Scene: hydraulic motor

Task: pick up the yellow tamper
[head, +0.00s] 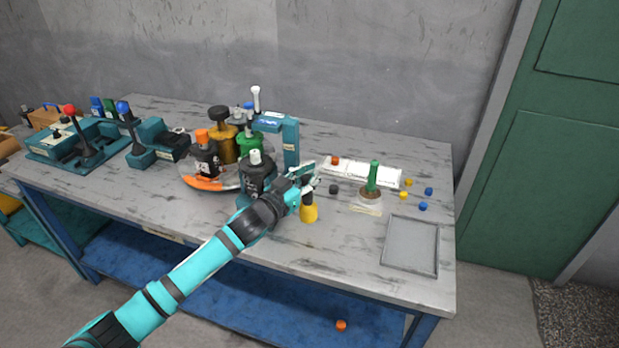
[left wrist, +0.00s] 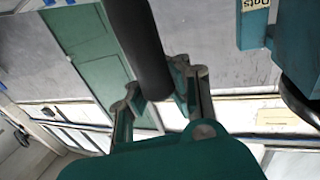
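The yellow tamper (head: 309,213) is upright near the front of the workbench, its yellow part low and its dark handle on top. I cannot tell whether its base touches the bench. My left gripper (head: 305,184) reaches in from the left at the height of the handle. In the left wrist view the dark handle (left wrist: 144,50) lies between the two fingers (left wrist: 160,98), which look closed against its sides. The yellow part is out of that view. My right gripper is not in view.
A round stand (head: 205,183) with several tampers and bottles is left of the gripper, beside a teal press (head: 291,143). To the right are a green-handled tool (head: 373,178), several small caps and a grey tray (head: 411,246). Bench in front of the tamper is clear.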

